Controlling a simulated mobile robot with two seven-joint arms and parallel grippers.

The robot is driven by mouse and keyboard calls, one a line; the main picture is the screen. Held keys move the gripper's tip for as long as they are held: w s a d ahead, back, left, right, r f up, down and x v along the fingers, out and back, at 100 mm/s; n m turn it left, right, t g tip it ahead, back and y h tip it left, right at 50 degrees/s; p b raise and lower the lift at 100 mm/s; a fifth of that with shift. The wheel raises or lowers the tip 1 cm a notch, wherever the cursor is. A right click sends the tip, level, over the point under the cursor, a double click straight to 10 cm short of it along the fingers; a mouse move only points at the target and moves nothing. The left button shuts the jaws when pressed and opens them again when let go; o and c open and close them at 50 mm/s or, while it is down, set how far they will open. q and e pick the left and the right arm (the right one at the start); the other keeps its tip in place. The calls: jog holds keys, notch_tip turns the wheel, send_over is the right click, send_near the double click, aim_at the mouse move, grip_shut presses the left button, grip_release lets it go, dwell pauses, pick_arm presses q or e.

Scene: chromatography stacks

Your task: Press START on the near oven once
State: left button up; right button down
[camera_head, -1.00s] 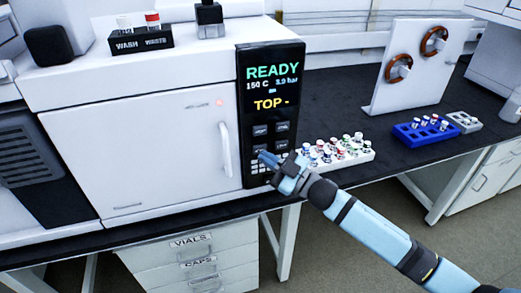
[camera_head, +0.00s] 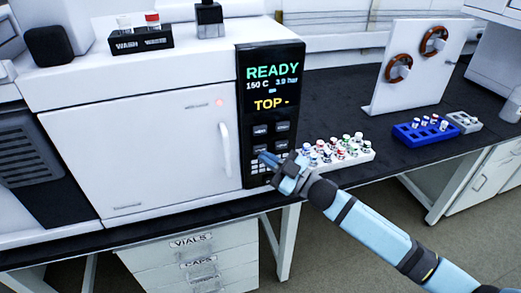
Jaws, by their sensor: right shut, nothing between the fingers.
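The near oven (camera_head: 150,140) is a large white unit on the black bench, with its door shut and a small red light on it. Its black control panel (camera_head: 245,120) is at the oven's right side. The display (camera_head: 272,88) reads READY, 150 C and TOP. Below it are several dark buttons (camera_head: 260,130) and a small keypad (camera_head: 258,168); their labels are too small to read. My left gripper is not in view.
A white rack of capped vials (camera_head: 350,153) stands just right of my right gripper. A blue rack (camera_head: 422,132), a grey rack (camera_head: 464,122) and a white panel with two brown coils (camera_head: 405,95) are farther right. WASH and WASTE vials (camera_head: 140,40) sit on the oven.

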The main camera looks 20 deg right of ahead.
dwell(0.6)
jog(key=shift+w, duration=0.45)
jog(key=shift+w, duration=0.4)
dwell(0.6)
jog(key=shift+s+p, duration=0.1)
jog(key=shift+p, duration=0.2)
jog(key=shift+s+p, duration=0.35)
jog(key=shift+s, duration=0.45)
